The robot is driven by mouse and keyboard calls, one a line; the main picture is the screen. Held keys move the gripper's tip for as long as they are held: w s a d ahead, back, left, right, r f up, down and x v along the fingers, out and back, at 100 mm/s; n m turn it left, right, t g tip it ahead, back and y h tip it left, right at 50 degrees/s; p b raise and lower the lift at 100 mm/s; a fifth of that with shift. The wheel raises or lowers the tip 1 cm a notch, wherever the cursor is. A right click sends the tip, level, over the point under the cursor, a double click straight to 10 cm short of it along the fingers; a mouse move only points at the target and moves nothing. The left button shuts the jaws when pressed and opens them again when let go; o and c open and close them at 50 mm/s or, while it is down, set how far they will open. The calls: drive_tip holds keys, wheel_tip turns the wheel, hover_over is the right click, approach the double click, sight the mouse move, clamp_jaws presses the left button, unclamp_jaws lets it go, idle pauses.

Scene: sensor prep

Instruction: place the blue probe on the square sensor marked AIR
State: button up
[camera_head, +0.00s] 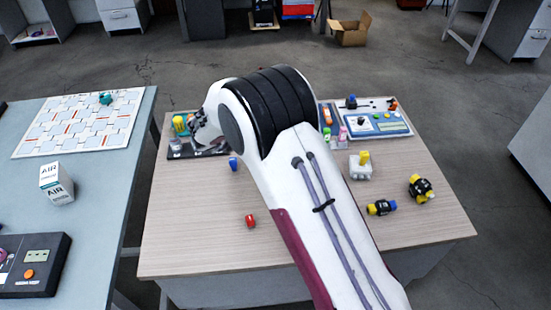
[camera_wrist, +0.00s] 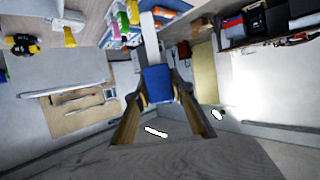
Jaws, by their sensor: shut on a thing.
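My gripper (camera_wrist: 160,97) shows in the wrist view, its two fingers shut on the sides of the blue probe (camera_wrist: 158,82). A pale shaft stretches away beyond the blue part. In the head view my arm's large joint hides most of the gripper. A small blue piece (camera_head: 233,163) shows just below the arm there; I cannot tell whether it is the held probe. The white square sensor marked AIR (camera_head: 56,184) sits on the blue-grey table at the left, its label readable on top and side. It is well apart from my arm.
On the left table (camera_head: 98,215) are a white patterned board (camera_head: 50,142) and a dark box with an orange button (camera_head: 28,283). On the wooden table, a red piece (camera_head: 250,221), black-and-yellow fittings (camera_head: 381,207) and a white yellow-knobbed block (camera_head: 358,172) lie around. A gap separates the tables.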

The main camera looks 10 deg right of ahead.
drive_tip(key=shift+s+d+r, duration=0.1)
drive_tip(key=shift+s+d, duration=0.05)
drive_tip(key=shift+d, duration=0.05)
drive_tip(key=shift+f, duration=3.1)
drive_tip(key=shift+f, duration=1.9)
drive_tip(key=shift+f, duration=0.1)
drive_tip(key=o, duration=1.1)
